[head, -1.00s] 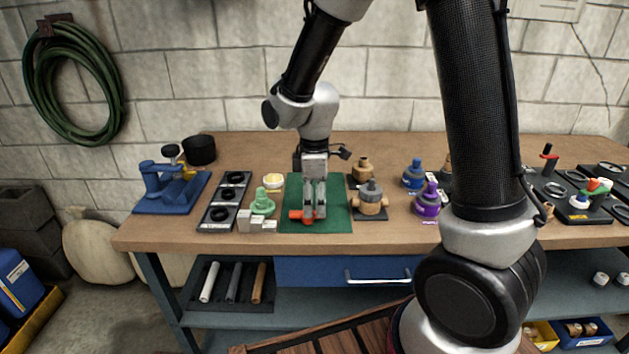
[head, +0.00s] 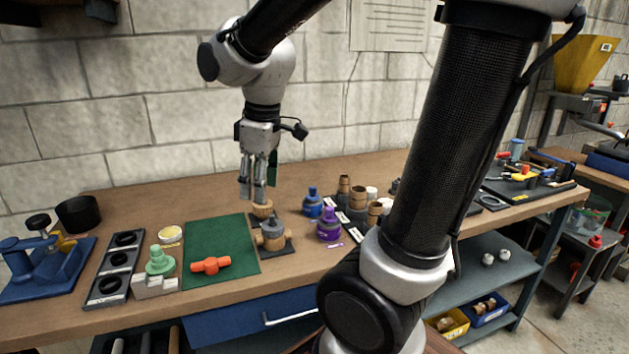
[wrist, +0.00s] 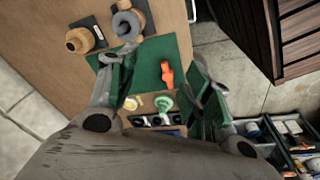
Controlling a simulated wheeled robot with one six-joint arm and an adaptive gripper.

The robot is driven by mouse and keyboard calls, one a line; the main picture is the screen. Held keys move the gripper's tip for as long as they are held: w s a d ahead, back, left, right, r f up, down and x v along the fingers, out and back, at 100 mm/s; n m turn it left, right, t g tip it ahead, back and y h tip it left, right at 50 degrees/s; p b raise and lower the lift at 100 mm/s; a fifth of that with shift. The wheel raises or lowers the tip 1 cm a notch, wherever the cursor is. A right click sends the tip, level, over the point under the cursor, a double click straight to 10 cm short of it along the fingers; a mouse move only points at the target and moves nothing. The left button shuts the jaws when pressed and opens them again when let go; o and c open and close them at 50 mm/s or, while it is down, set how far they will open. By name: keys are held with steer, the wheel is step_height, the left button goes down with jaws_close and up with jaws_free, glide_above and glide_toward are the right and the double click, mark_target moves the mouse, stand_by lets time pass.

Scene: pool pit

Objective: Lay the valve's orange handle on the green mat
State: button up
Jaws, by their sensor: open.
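The orange handle (head: 210,265) lies on the green mat (head: 205,238), near the mat's front edge. It also lies on the mat in the wrist view (wrist: 167,74). My gripper (head: 259,198) is open and empty. In the head view it is raised above the bench, past the mat's right edge and apart from the handle. A tan and grey valve body (head: 272,233) stands on a dark base plate right of the mat, with a tan part (head: 262,209) behind it.
A green fitting (head: 160,261) and pale blocks (head: 155,285) stand left of the mat. Blue (head: 312,203) and purple (head: 329,224) fittings stand on the right. A blue vise-like tool (head: 45,265) is at the far left. The bench behind the mat is clear.

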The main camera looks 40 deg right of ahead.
steer(key=s+d+r+m+t, duration=0.1)
steer(key=s+d+m, duration=0.2)
steer(key=s+m, duration=0.1)
steer(key=s+d+r+m+t, duration=0.1)
steer(key=s+d+m, duration=0.3)
steer(key=s, duration=0.3)
steer(key=shift+s+r, duration=0.2)
steer(key=shift+r, duration=0.15)
